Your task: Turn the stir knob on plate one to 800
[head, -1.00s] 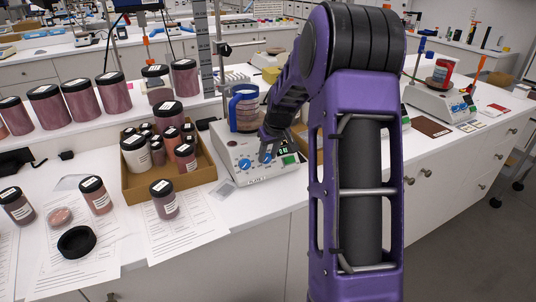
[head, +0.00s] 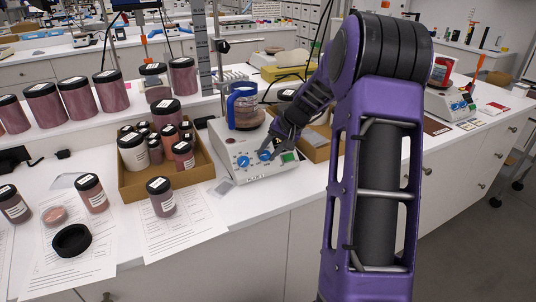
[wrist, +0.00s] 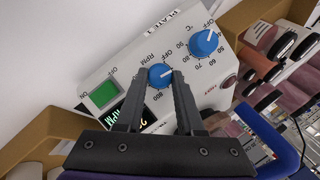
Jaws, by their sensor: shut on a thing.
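Plate one (head: 228,148), a white hotplate with a sloping front, is labelled PLATE 1 in the wrist view. Its blue stir knob (wrist: 161,77), marked RPM, sits between my fingertips in the wrist view. My gripper (wrist: 160,74) is shut on this knob. The knob's white pointer points right in that view, near OFF; the 800 mark is on the knob's other side. The display (wrist: 136,116) is partly hidden by a finger. In the head view my gripper (head: 266,151) is at the right-hand knob.
A blue temperature knob (wrist: 205,43) is close beside the stir knob, and a green switch (wrist: 104,93) is on the other side. A jug with a blue handle (head: 243,106) stands on the plate. A cardboard tray of jars (head: 207,182) stands left of it.

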